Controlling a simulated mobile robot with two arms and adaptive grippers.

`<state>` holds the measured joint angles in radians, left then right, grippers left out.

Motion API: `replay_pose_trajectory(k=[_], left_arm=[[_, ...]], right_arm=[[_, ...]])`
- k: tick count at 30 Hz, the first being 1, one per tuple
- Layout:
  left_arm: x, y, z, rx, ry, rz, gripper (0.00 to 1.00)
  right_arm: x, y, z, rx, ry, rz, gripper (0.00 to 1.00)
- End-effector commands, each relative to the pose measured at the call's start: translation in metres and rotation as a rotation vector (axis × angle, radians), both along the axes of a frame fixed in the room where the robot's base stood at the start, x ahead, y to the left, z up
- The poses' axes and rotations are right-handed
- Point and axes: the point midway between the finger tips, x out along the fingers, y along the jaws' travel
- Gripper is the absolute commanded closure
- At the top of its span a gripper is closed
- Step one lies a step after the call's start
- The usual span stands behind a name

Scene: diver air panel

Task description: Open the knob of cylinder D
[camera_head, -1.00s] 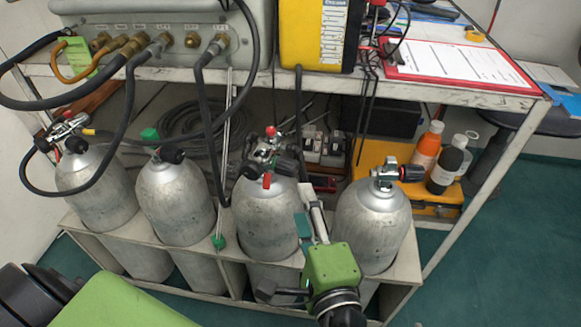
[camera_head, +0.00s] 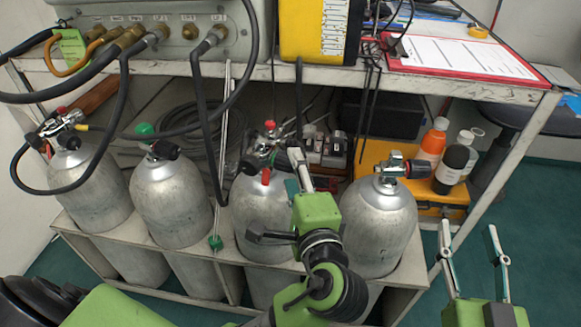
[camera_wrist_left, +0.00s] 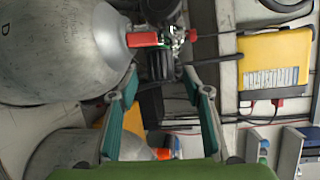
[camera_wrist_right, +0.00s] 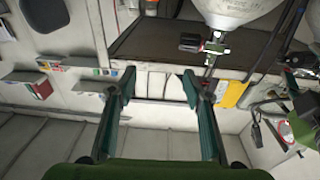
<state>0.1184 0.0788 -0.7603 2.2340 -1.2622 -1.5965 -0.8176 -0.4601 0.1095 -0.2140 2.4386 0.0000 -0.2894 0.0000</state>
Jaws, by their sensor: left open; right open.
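Cylinder D (camera_head: 258,220) is the third grey cylinder from the left in the head view; its letter shows on the body in the left wrist view (camera_wrist_left: 60,45). Its valve has a red tab (camera_wrist_left: 143,40) and a black knob (camera_wrist_left: 160,68). My left gripper (camera_head: 294,176) is open at the right side of this valve. In the left wrist view its fingertips (camera_wrist_left: 160,80) lie on either side of the knob's line, with no clear contact. In the head view the gripper hides most of the knob. My right gripper (camera_head: 472,240) is open and empty, right of the rack.
The rack (camera_head: 235,278) holds other cylinders, including one close on the right (camera_head: 378,225) with its own black knob (camera_head: 418,168). Hoses hang left of the valve. The shelf edge (camera_head: 440,82) is above. A yellow case (camera_head: 375,160) and bottles stand behind.

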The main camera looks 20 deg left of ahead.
Motion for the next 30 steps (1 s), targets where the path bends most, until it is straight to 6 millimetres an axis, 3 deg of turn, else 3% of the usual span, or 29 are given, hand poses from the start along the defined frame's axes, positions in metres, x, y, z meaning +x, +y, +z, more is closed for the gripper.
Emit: replay_pose_trajectory(k=[6, 12, 24, 25, 29, 30], left_arm=[[0.016, 0.012, -0.004, 0.002, -0.002, 0.001, 0.55], [0.024, 0.019, -0.004, 0.0, -0.001, 0.001, 0.55], [0.027, 0.021, -0.004, 0.001, -0.001, 0.0, 0.55], [0.027, 0.021, -0.004, 0.001, -0.001, 0.0, 0.58], [0.027, 0.021, -0.004, 0.0, 0.0, 0.0, 0.92], [0.027, 0.021, -0.004, 0.0, 0.0, 0.001, 0.94]], right_arm=[[-0.008, 0.004, 0.042, 0.055, -0.203, 0.012, 0.54], [-0.017, 0.004, 0.068, 0.089, -0.326, 0.02, 0.54], [-0.022, 0.004, 0.078, 0.101, -0.371, 0.022, 0.54], [-0.022, 0.004, 0.078, 0.101, -0.371, 0.022, 0.54], [-0.022, 0.004, 0.077, 0.101, -0.37, 0.022, 0.54], [-0.022, 0.004, 0.077, 0.101, -0.37, 0.022, 0.54]])
